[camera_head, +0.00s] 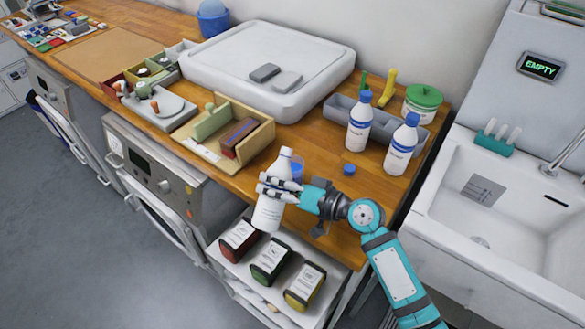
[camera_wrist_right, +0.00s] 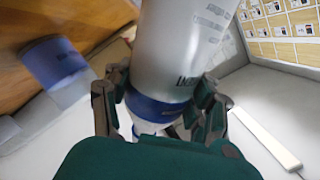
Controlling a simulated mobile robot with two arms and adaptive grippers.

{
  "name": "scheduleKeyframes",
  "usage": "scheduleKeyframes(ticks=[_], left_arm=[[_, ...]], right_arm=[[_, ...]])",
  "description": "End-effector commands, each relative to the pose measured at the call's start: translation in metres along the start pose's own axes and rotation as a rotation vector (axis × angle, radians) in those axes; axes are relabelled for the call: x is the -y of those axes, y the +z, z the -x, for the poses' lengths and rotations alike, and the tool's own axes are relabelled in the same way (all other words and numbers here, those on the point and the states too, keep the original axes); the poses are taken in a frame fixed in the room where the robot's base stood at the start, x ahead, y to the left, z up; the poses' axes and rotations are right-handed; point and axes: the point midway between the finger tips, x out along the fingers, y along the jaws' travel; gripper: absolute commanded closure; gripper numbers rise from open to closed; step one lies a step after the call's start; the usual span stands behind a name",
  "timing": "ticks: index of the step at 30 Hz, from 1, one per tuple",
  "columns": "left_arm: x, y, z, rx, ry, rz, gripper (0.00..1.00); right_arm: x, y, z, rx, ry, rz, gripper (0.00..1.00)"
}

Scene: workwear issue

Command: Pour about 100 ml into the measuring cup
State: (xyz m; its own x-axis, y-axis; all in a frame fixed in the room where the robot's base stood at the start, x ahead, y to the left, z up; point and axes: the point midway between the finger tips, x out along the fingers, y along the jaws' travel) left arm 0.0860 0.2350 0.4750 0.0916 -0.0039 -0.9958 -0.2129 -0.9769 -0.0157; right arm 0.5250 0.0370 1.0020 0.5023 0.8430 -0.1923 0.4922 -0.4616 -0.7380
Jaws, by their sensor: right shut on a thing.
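My right gripper (camera_head: 272,187) is shut on a white bottle (camera_head: 268,213), which it holds at the front edge of the wooden counter. The bottle is slightly tilted, and its narrow white top shows no blue cap. In the right wrist view the bottle (camera_wrist_right: 185,50) stands between the fingers (camera_wrist_right: 160,108), with a blue band on it. A translucent blue cup (camera_head: 297,168), seemingly the measuring cup, is just behind the bottle and partly hidden by it. It also shows blurred in the wrist view (camera_wrist_right: 53,62). Its fill level cannot be told. My left gripper is out of view.
A loose blue cap (camera_head: 349,169) lies on the counter. Two blue-capped bottles (camera_head: 359,128) (camera_head: 401,150) stand by a grey bin (camera_head: 341,108). A wooden box (camera_head: 262,135) is to the left, a sink (camera_head: 450,225) to the right. Dark-framed packs (camera_head: 270,260) lie on a shelf below.

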Motion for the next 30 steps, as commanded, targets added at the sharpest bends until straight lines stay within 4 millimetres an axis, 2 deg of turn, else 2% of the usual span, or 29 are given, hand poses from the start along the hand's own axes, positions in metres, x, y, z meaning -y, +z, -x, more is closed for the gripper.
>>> scheduleKeyframes(ticks=[1, 7, 18, 24, 30], left_arm=[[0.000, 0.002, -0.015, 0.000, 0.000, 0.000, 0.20], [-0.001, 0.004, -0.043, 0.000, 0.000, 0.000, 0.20], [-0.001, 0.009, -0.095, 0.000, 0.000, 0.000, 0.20], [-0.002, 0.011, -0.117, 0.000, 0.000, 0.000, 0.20], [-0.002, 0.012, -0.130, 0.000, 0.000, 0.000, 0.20]], right_arm=[[-0.005, 0.001, -0.001, -0.013, -0.001, 0.049, 0.90], [-0.003, -0.009, -0.001, -0.061, -0.003, 0.228, 0.90], [0.005, -0.007, 0.001, -0.153, -0.002, 0.576, 0.90], [0.007, -0.007, 0.001, -0.193, 0.000, 0.723, 0.90], [0.007, -0.009, 0.001, -0.215, 0.003, 0.810, 0.90]])
